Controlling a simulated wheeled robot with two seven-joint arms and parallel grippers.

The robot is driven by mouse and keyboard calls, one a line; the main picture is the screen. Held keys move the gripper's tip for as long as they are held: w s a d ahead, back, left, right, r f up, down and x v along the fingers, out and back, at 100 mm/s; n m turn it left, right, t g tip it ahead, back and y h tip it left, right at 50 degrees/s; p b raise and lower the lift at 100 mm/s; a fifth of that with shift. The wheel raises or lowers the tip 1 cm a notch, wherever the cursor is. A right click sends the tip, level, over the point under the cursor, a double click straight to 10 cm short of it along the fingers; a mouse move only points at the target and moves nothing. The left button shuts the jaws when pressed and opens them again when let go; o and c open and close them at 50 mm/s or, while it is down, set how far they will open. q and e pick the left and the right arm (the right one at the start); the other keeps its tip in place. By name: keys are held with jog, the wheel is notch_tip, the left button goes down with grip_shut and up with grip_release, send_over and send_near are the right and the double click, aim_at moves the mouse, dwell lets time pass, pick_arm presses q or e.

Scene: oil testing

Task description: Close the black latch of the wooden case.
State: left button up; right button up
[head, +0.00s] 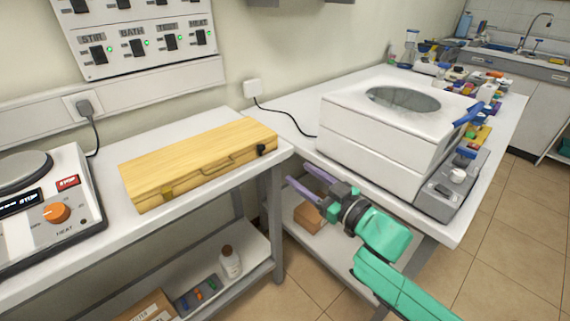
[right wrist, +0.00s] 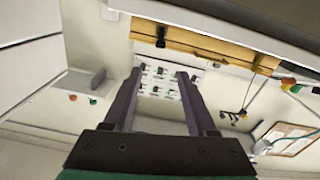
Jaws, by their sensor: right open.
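The wooden case (head: 195,158) lies with its lid down on the white bench, its handle on the front side. The black latch (head: 262,150) is a small dark piece at the right end of the case's front; I cannot tell its exact angle. A second, yellowish latch (head: 167,191) sits near the front's left end. My right gripper (head: 297,173) is open and empty, in front of and to the right of the case, apart from the latch. In the right wrist view, the fingers (right wrist: 159,73) are spread, and the case (right wrist: 190,42) and black latch (right wrist: 160,37) show above them. My left gripper is out of view.
A large white machine (head: 385,135) stands on the right bench. A hot plate (head: 45,205) is left of the case. A shelf below holds a white bottle (head: 230,262). A switch panel (head: 140,38) is on the wall. The bench around the case is mostly clear.

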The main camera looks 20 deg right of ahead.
send_near(264, 147)
jog(key=p+x, duration=0.1)
jog(key=x, duration=0.8)
jog(key=shift+a+f+p, duration=0.15)
jog(key=shift+a+p, duration=0.15)
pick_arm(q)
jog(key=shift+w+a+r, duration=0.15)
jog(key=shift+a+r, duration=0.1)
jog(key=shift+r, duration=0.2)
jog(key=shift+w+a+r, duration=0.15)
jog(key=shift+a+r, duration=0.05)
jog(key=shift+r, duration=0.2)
pick_arm(e)
grip_shut()
jog(key=m+p, duration=0.1)
jog(key=p, duration=0.1)
jog(key=shift+d+r+p, duration=0.25)
jog(key=shift+r+p, duration=0.05)
jog(key=shift+r, duration=0.05)
jog(key=shift+f+m, duration=0.15)
jog(key=shift+m, duration=0.25)
jog(key=shift+f, duration=0.15)
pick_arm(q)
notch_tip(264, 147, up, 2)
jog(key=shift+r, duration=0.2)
pick_arm(e)
grip_release()
jog(key=shift+d, duration=0.1)
